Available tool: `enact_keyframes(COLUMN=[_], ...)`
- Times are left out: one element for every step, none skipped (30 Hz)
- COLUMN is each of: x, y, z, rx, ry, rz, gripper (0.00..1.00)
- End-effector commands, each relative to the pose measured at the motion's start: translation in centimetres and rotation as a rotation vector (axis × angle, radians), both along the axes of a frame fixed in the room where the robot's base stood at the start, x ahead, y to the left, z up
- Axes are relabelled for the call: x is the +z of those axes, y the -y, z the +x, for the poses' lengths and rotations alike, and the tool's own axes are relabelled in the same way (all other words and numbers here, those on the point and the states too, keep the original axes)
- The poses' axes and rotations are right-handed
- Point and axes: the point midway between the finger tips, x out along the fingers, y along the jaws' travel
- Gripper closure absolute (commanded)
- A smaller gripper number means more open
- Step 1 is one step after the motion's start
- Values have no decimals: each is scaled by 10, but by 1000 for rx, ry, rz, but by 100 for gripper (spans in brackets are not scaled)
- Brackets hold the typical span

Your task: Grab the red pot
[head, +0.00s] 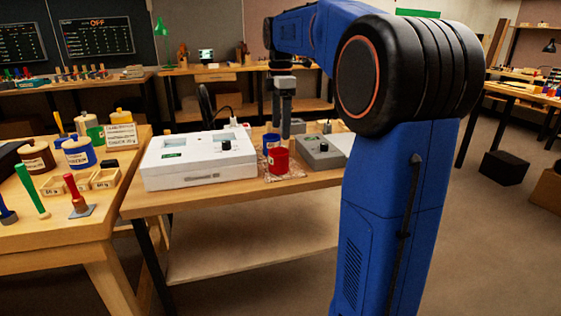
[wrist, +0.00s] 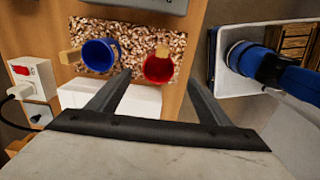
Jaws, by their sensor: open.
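The red pot (head: 278,161) stands upright on a speckled mat (head: 292,176) on the middle bench. The blue pot (head: 269,143) stands just behind it. In the wrist view, the red pot (wrist: 158,69) has its open top facing me and a tan handle-like piece at its far rim. The blue pot (wrist: 99,55) is to its left, with a similar tan piece. My gripper (head: 285,135) points down above the pots. In the wrist view, my gripper (wrist: 160,78) is open and empty, with the red pot visible between and beyond its fingertips.
A white instrument box (head: 200,158) stands left of the pots. A grey box with a knob (head: 320,151) stands close on the right. A white socket box (wrist: 31,75) with a red switch lies left in the wrist view. A bench with jars (head: 78,152) is at far left.

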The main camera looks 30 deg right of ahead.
Motion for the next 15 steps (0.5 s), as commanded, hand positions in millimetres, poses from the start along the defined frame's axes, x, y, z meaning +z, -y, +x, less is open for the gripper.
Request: enact_keyframes(x=[-10,-15,-22,-27,-33,-40,-45,-50,-55,-60,-63,-67,-70,-72,-74], y=[0,0,0,0,0,0,0,0,0,0,0,0,0,0,0], z=[-1,-1,-1,-1,-1,-1,-1,-1,-1,-1,0,0,0,0,0], rx=[0,0,0,0,0,-1,-1,-1,-1,-1,-1,-1,-1,-1,-1], ry=[-3,-3,-3,-3,-2,-3,-3,-2,-2,-2,-2,-2,-1,-1,0], rz=[1,1,1,1,1,1,1,1,1,1,1,1,0,0,0], gripper=[28,28,28,28,28,28,28,28,28,28,28,28,28,28,28])
